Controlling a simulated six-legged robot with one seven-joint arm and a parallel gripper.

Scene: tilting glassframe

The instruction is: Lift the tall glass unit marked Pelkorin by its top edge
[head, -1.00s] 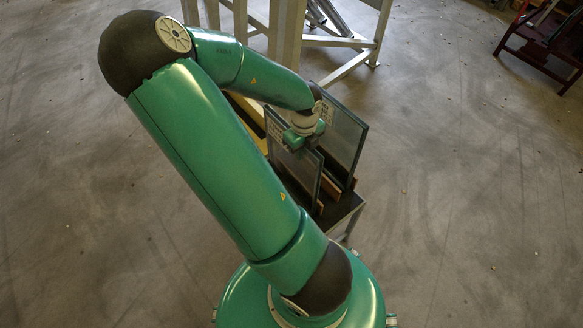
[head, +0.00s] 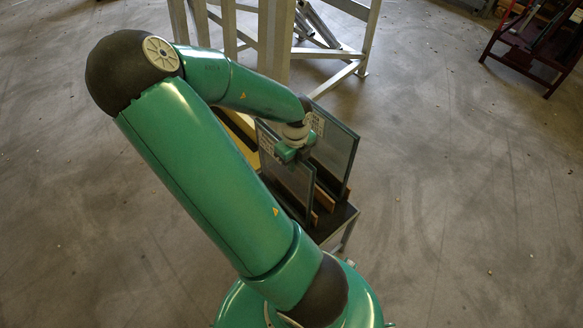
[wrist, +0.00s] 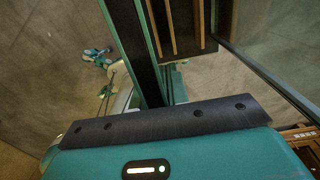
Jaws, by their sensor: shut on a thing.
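Two tall framed glass units stand on edge, side by side, on a low dark stand. My gripper (head: 291,152) is shut on the top edge of the nearer glass unit (head: 292,185). The farther glass unit (head: 338,146) is just beyond it, to the right, and apart from my gripper. Each has a pale label near its upper left; the print is too small to read, so I cannot tell which is marked Pelkorin. In the wrist view the held unit (wrist: 146,62) runs away from the dark jaw bar (wrist: 170,122).
Wooden slats (head: 324,197) lie between the units on the stand (head: 345,215). A yellow piece (head: 240,125) is left of them, partly behind my arm. A metal frame (head: 320,55) stands behind and a dark red rack (head: 530,45) at far right. The floor to the right is clear.

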